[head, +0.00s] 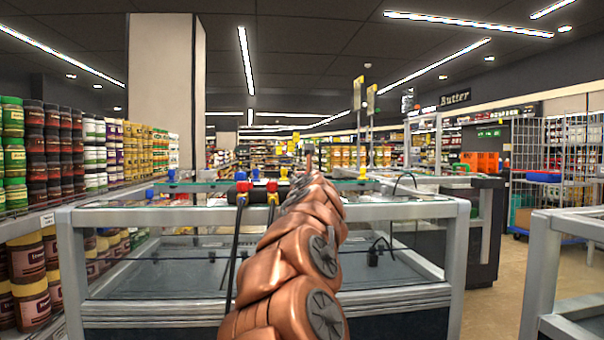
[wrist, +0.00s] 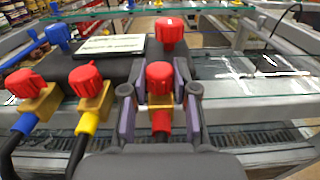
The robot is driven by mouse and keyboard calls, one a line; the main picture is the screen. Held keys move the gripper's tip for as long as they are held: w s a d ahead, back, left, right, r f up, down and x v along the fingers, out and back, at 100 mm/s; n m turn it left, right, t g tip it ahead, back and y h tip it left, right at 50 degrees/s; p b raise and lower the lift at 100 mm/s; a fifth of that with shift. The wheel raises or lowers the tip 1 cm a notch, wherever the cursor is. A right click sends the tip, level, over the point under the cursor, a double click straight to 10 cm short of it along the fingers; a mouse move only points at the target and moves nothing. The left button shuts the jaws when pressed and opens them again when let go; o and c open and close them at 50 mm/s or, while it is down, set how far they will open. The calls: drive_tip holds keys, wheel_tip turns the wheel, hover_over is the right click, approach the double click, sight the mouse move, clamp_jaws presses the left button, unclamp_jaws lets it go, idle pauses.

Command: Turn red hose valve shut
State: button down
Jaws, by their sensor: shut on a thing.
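In the wrist view, a red-capped valve (wrist: 159,75) with a brass-yellow body stands above a red hose end (wrist: 160,122). My gripper (wrist: 159,92) has one finger on each side of this valve and is shut on it. To its left are two more red-capped valves, one above a yellow hose end (wrist: 87,123) and one above a blue hose end (wrist: 24,123). Another red knob (wrist: 169,32) stands behind. In the head view, my arm hides the gripped valve, while two other red-capped valves (head: 243,187) show left of the arm.
A dark manifold block with a pale label plate (wrist: 112,44) lies behind the valves. Everything sits on a glass-topped case (head: 110,216) with a grey metal frame. Shelves of jars (head: 60,150) stand on the left. Another grey-framed case (head: 545,250) stands on the right.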

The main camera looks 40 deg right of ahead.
drive_tip(key=shift+a+r+m+g+h+p, duration=0.15)
drive_tip(key=shift+m+g+h+p, duration=0.3)
drive_tip(key=shift+p, duration=0.6)
drive_tip(key=shift+a+r+m+g+h+p, duration=0.1)
drive_tip(key=shift+r+m+g+h+p, duration=0.2)
drive_tip(key=shift+h+p, duration=0.5)
drive_tip(key=shift+w+f+m+g+p, duration=0.1)
drive_tip(key=shift+m+g+p, duration=0.2)
drive_tip(key=shift+p, duration=0.3)
drive_tip(key=shift+f+m+g+h+p, duration=0.3)
drive_tip(key=shift+g+p, duration=0.25)
drive_tip(key=shift+p, duration=0.45)
drive_tip(key=c, duration=0.9)
unclamp_jaws()
drive_tip(key=shift+v, duration=5.9)
